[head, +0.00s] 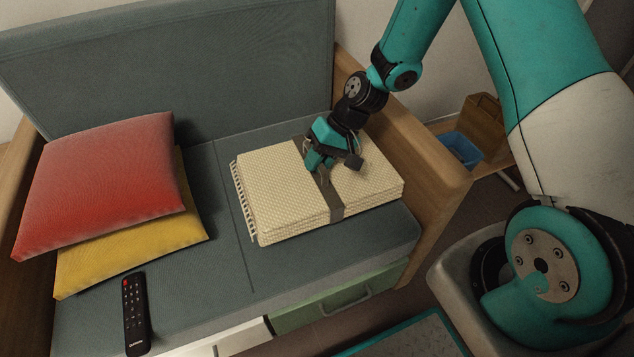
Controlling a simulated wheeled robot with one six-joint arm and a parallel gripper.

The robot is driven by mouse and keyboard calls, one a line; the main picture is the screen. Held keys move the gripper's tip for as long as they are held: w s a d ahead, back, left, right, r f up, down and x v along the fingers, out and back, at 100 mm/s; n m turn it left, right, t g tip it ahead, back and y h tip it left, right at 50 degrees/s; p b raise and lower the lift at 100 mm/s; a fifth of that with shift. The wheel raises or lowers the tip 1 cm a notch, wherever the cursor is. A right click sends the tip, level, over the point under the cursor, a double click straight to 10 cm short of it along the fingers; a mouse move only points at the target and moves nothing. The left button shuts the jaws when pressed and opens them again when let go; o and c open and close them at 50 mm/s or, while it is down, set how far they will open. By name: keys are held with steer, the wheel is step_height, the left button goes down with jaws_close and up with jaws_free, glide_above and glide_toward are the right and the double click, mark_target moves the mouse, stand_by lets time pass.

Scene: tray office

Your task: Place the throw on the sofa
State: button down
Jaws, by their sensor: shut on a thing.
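The throw (275,192) is a folded, cream, textured blanket with a fringed left edge and a dark band around its middle. It lies on the right part of the grey sofa seat (222,255), close to the right wooden armrest. My gripper (322,172) is over the middle of the throw, pointing down, and is shut on the band of the throw. The fingertips are partly hidden against the band. I cannot tell whether the throw's underside fully touches the seat.
A red cushion (100,185) lies on a yellow cushion (130,250) at the sofa's left. A black remote (134,310) lies at the seat's front left. The wooden armrest (420,165) stands just right of the throw. A blue container (460,148) is beyond it.

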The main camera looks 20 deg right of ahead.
mark_target(317, 179)
steer(key=shift+f+b, duration=0.65)
steer(key=shift+f, duration=2.25)
